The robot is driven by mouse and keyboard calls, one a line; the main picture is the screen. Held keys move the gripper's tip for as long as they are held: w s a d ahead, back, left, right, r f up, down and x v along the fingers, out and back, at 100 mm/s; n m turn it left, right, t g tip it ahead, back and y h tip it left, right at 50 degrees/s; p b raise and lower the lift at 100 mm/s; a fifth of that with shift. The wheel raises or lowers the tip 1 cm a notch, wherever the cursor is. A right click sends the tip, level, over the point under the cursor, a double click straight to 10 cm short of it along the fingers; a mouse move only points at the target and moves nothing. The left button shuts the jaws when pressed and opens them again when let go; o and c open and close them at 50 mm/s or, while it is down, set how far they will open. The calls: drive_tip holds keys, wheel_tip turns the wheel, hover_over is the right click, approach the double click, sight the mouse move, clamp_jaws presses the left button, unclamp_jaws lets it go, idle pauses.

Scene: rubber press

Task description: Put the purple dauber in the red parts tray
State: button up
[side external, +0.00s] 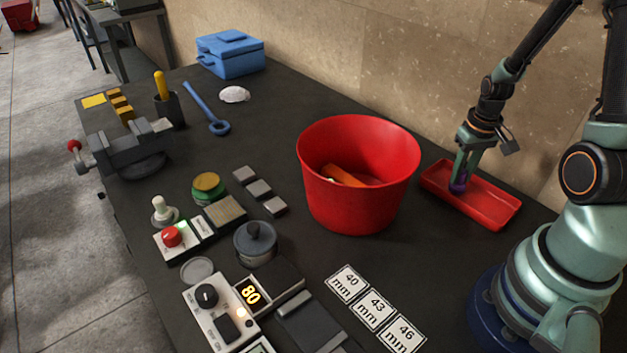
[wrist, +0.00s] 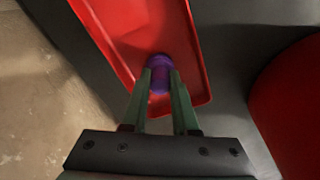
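The purple dauber (wrist: 159,70) is between the fingertips of my gripper (wrist: 160,80) in the wrist view, and the fingers appear to touch it on both sides. It lies over the red parts tray (wrist: 158,24), near one end of it. In the side view the dauber (side external: 459,183) shows as a small purple piece below my gripper (side external: 461,172), inside the outline of the red parts tray (side external: 490,204), at its left end. The fingers hide part of it. I cannot tell whether it touches the tray floor.
A large red bucket (side external: 350,205) with an orange item in it stands just left of the tray. Label cards (side external: 373,309) lie in front. A control box (side external: 222,312), a vise (side external: 130,150) and a blue box (side external: 230,56) stand farther left. The wall runs behind the tray.

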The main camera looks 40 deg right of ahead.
sight(465, 172)
drive_tip(key=o, duration=0.4)
wheel_tip(465, 172, up, 11)
drive_tip(key=w+a+r+n+t, duration=0.1)
drive_tip(key=a+r+n, duration=0.1)
drive_tip(key=a, duration=0.4)
drive_tip(key=w+a+r+n+t, duration=0.1)
drive_tip(key=a+r+t, duration=0.1)
drive_tip(key=a+r, duration=0.3)
drive_tip(key=w+a+r+n+t, duration=0.1)
drive_tip(key=a+r, duration=0.3)
drive_tip(key=a, duration=0.5)
drive_tip(key=shift+r+n+t, duration=0.15)
drive_tip(key=shift+n+t, duration=0.45)
drive_tip(key=shift+n, duration=0.2)
